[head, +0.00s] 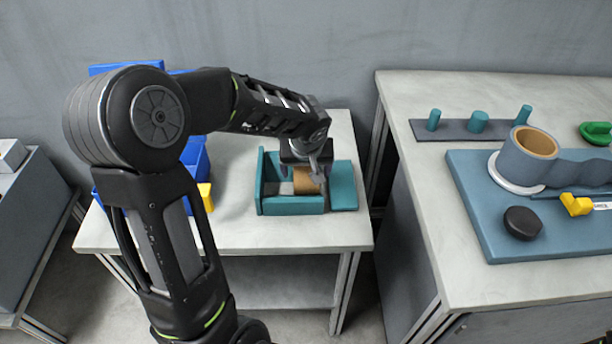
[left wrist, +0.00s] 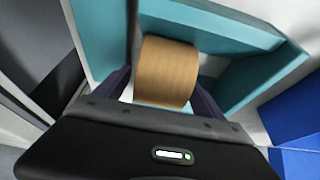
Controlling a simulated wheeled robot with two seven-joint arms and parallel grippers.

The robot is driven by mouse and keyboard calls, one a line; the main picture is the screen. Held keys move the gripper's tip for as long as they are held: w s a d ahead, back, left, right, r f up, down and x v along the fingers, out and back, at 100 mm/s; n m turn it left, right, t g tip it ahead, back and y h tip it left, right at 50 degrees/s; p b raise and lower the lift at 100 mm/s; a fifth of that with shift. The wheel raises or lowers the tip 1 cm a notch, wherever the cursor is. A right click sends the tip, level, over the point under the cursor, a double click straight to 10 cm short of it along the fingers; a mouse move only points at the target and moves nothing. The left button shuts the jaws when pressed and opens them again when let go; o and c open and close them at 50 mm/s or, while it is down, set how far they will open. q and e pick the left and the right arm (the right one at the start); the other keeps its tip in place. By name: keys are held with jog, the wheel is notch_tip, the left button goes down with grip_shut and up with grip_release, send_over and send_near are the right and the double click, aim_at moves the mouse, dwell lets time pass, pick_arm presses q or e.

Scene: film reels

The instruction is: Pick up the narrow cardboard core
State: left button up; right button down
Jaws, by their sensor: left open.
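A brown cardboard core (head: 305,182) lies on its side in a small teal open box (head: 292,207) on the middle table. It also shows in the left wrist view (left wrist: 167,70), between the two dark fingers of my left gripper (left wrist: 163,94). That gripper (head: 314,172) reaches down over the box from above and is open, with a finger on each side of the core. I cannot tell whether the fingers touch it. The gripper partly hides the core in the head view. My right gripper is not in view.
A teal slab (head: 343,186) adjoins the box's right side. Blue bins (head: 196,160) and a yellow piece (head: 206,196) are to the left. The right table (head: 425,165) holds a pegged bar (head: 460,130), a grey roll (head: 512,165), a black disc (head: 522,223) and a blue mat (head: 480,215).

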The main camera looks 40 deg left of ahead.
pick_arm(q)
jog(key=shift+c, duration=0.4)
jog(key=c, duration=1.4)
